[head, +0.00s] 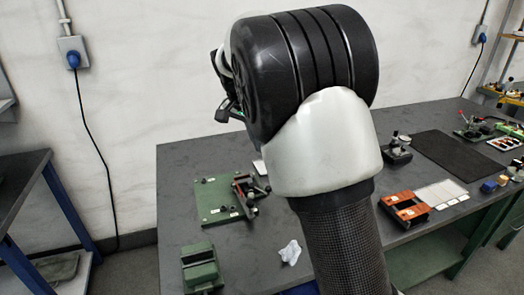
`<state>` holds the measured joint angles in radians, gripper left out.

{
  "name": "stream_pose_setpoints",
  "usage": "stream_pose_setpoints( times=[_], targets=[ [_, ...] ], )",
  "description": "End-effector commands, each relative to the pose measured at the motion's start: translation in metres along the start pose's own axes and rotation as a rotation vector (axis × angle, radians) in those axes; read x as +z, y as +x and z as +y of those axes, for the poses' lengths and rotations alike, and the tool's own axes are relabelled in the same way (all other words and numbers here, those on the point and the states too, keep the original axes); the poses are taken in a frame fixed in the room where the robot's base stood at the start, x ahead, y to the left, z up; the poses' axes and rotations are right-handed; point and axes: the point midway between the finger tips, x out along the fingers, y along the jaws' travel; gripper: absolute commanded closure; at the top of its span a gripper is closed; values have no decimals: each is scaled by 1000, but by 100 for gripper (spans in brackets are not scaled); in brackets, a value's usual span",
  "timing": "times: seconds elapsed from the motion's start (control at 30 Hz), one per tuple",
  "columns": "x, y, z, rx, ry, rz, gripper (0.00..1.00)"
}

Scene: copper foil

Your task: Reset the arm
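My arm (325,150) rises through the middle of the head view, with a black ribbed joint at the top, a white link below it and a dark carbon-look tube at the bottom. It hides the middle of the workbench. The end of the arm is mostly behind the black joint. Only a dark part with a thin cable shows at the joint's left side, and I cannot make out gripper fingers there.
The grey workbench (180,165) holds a green plate fixture (215,203), a green vise (201,270), a crumpled white piece (290,252), an orange fixture (405,209), a dark mat (452,155) and a dial-gauge stand (397,150). A second bench (20,175) stands left, across a floor gap.

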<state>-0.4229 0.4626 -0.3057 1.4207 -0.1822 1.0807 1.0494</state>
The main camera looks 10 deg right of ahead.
Motion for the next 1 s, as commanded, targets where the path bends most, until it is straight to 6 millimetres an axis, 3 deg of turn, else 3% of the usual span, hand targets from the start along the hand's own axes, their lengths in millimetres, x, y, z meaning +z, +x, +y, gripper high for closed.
stream_pose_setpoints(
  times=[0.37,0.47,0.57,0.73,1.0],
  targets=[
    [0,-3,1,-1,0,0,100],
    [-2,-14,9,-13,-12,-10,100],
    [-4,-40,32,-47,-49,-31,100],
    [6,-100,92,-141,-176,-64,100],
    [53,-173,185,-279,-426,-27,100]
  ],
)
